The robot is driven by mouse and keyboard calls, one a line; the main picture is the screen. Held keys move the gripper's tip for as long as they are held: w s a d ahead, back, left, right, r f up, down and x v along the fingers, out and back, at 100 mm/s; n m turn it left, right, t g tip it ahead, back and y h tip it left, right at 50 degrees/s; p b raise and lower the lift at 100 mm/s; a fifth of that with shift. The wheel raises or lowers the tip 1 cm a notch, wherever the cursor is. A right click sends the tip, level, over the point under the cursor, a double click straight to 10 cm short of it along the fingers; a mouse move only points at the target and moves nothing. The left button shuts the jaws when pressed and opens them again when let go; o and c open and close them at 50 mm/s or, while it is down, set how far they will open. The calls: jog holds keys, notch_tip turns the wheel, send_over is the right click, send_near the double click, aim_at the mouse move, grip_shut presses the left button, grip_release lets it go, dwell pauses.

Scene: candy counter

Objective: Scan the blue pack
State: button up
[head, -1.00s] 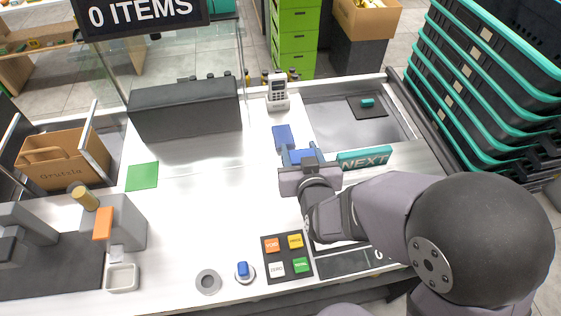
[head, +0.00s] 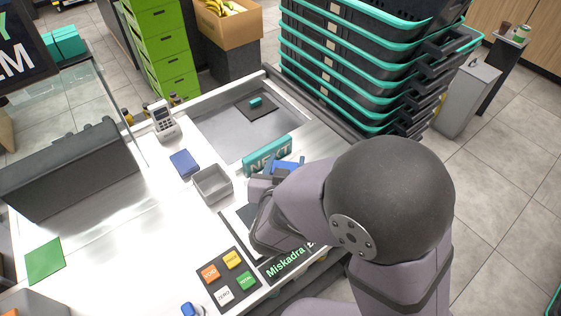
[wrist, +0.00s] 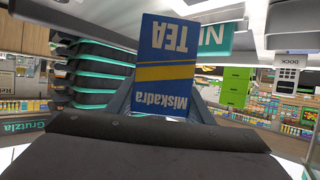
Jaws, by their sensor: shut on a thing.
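The blue pack (wrist: 168,65), labelled "Miskadra TEA" with a yellow stripe, fills the middle of the wrist view with its lettering inverted. My gripper (wrist: 165,105) is shut on it, a finger at each side. In the head view the blue pack (head: 289,164) shows only in part beyond my gripper (head: 280,172), close to the teal NEXT bar (head: 267,153). My wrist and forearm hide much of it. A pale plate with a dark window (head: 240,217) lies partly under my arm. The display (head: 286,263) beside it reads "Miskadra".
A grey tray (head: 212,195) and a flat blue item (head: 185,163) lie left of my gripper. A card terminal (head: 163,122) stands behind them. The keypad (head: 229,279) is in front. Stacked baskets (head: 355,75) stand at the back right. The left counter is mostly clear.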

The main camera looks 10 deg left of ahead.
jog(key=shift+r, duration=0.1)
jog(key=f, duration=0.1)
jog(key=s+a+f+b, duration=0.1)
jog(key=f, duration=0.1)
jog(key=shift+s+a+f+b, duration=0.2)
jog(key=shift+a+b, duration=0.05)
jog(key=shift+b, duration=0.05)
jog(key=s+a+r+p, duration=0.3)
jog(key=s+a+p, duration=0.2)
jog(key=p, duration=0.1)
jog(key=shift+s+a, duration=0.35)
jog(key=shift+r, duration=0.1)
dwell(0.6)
notch_tip(320, 180, up, 10)
jog(key=p, duration=1)
